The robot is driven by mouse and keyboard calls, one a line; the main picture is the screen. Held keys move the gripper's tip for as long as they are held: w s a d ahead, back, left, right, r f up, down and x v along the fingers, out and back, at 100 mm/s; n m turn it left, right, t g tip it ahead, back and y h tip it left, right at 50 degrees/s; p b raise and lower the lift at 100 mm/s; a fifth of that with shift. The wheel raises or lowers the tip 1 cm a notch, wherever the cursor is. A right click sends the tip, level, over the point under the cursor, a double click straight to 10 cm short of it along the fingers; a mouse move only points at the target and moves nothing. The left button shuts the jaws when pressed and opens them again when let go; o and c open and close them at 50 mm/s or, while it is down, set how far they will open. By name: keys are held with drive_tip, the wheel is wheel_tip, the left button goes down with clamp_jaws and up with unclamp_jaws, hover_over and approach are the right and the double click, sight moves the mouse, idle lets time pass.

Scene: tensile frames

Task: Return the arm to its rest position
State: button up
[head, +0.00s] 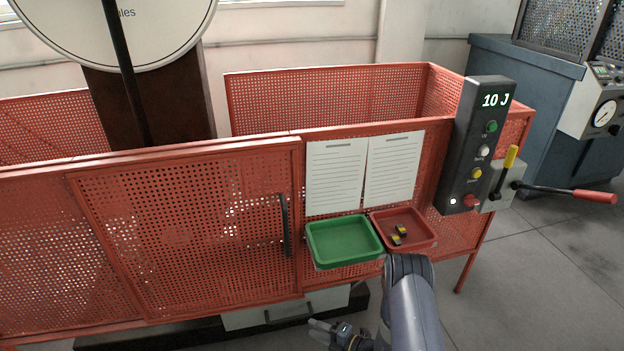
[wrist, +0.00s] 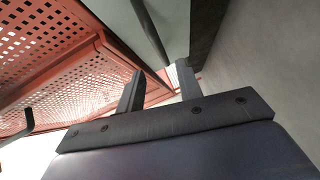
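My arm (head: 408,300) reaches in from the bottom of the head view, its elbow bent just in front of the red tray. My gripper (head: 330,331) is low at the bottom edge, in front of the red guard cage and partly cut off by the frame. In the wrist view my gripper (wrist: 160,82) has its two fingers apart, with nothing between them. The red mesh cage is to the left of the fingers there.
The red mesh cage (head: 180,235) has a door handle (head: 286,225), an empty green tray (head: 344,241) and a red tray (head: 424,238) holding small dark-and-yellow pieces (head: 399,235). A control box (head: 477,140) reads 10 J. A red-ended lever (head: 560,191) sticks out right. Floor at right is clear.

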drive_tip(key=b+x, duration=0.4)
drive_tip(key=x, duration=0.5)
drive_tip(key=shift+a+f, duration=0.15)
drive_tip(key=shift+a, duration=0.15)
drive_tip(key=shift+s+a+r+p, duration=0.15)
drive_tip(key=shift+s+r+p, duration=0.1)
drive_tip(key=shift+p, duration=0.2)
drive_tip(key=s+d+p, duration=0.1)
drive_tip(key=s+p, duration=0.1)
drive_tip(key=s, duration=0.1)
drive_tip(key=n+y, duration=0.1)
approach(290, 319)
drive_tip(key=s+d+r, duration=0.2)
drive_tip(key=s+d, duration=0.3)
drive_tip(key=shift+n+t, duration=0.3)
drive_tip(key=shift+t, duration=0.1)
drive_tip(key=shift+w+a+r+b, duration=0.15)
drive_tip(key=shift+w+a+b, duration=0.3)
drive_tip(key=shift+w+a, duration=1.05)
drive_tip(key=shift+w+a+r+b, duration=0.15)
drive_tip(key=shift+w+a+b, duration=0.35)
drive_tip(key=shift+w+a, duration=1.05)
drive_tip(key=shift+w+a+r+b, duration=0.15)
drive_tip(key=shift+w+a+b, duration=0.3)
drive_tip(key=shift+w+a, duration=1.05)
